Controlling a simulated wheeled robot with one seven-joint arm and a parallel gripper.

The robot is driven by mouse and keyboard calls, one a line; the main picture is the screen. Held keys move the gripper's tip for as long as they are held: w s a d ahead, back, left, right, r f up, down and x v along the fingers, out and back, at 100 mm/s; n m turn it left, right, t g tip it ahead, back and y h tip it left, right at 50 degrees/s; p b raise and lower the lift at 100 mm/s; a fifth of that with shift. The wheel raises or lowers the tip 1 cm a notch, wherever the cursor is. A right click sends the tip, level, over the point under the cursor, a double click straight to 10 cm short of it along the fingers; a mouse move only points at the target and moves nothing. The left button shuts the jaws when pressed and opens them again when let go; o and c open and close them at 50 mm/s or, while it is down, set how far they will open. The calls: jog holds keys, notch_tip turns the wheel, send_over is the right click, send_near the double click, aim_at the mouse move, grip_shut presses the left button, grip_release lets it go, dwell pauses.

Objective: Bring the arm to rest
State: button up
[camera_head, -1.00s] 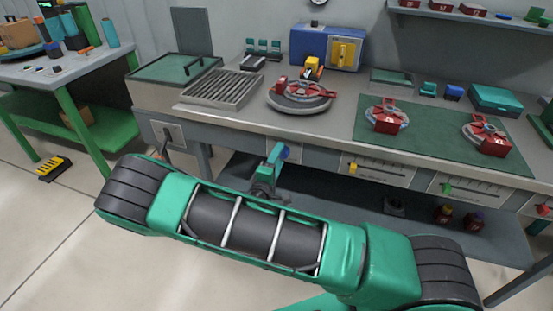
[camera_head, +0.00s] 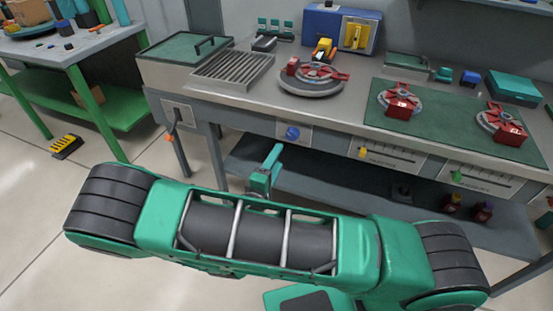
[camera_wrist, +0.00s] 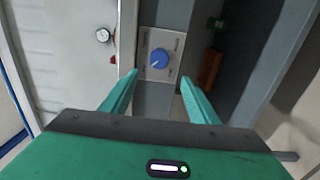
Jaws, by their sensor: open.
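My gripper (camera_wrist: 158,95) is open and empty in the wrist view, its two teal fingers well apart. Between and beyond the fingertips is a blue knob (camera_wrist: 160,58) on a pale plate, with no contact visible. In the head view my arm stretches across the lower part of the picture, in front of the workbench. A teal part of my gripper (camera_head: 268,168) shows above the arm, below the bench front and the blue knob (camera_head: 292,133). The fingertips are hard to make out there.
The workbench (camera_head: 345,110) carries a round grey turntable (camera_head: 310,84) and red fixtures (camera_head: 398,102) on a green mat (camera_head: 440,118). A lower shelf (camera_head: 330,185) lies under it. A side table (camera_head: 70,48) stands left. Open floor (camera_head: 50,200) lies at left.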

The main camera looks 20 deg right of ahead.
jog(key=s+d+r+m+g, duration=0.25)
jog(key=d+m+g, duration=0.2)
jog(key=d, duration=0.35)
jog(key=s+d+r+m+g, duration=0.2)
jog(key=s+d+m+g, duration=0.25)
jog(key=d, duration=0.25)
jog(key=s+d+r+m+g, duration=0.2)
jog(key=s+d+m+g, duration=0.1)
jog(key=d+g, duration=0.4)
jog(key=s+d+r+m+y, duration=0.1)
jog(key=s+r+y, duration=0.4)
jog(key=s, duration=0.5)
jog(key=s+d+r+m+t+y, duration=0.1)
jog(key=s+r+m+y, duration=0.3)
jog(key=s+r, duration=0.4)
jog(key=shift+s+d+y, duration=0.15)
jog(key=shift+s+y, duration=0.75)
jog(key=shift+s, duration=0.3)
jog(key=shift+w+f, duration=0.2)
jog(key=shift+w, duration=0.4)
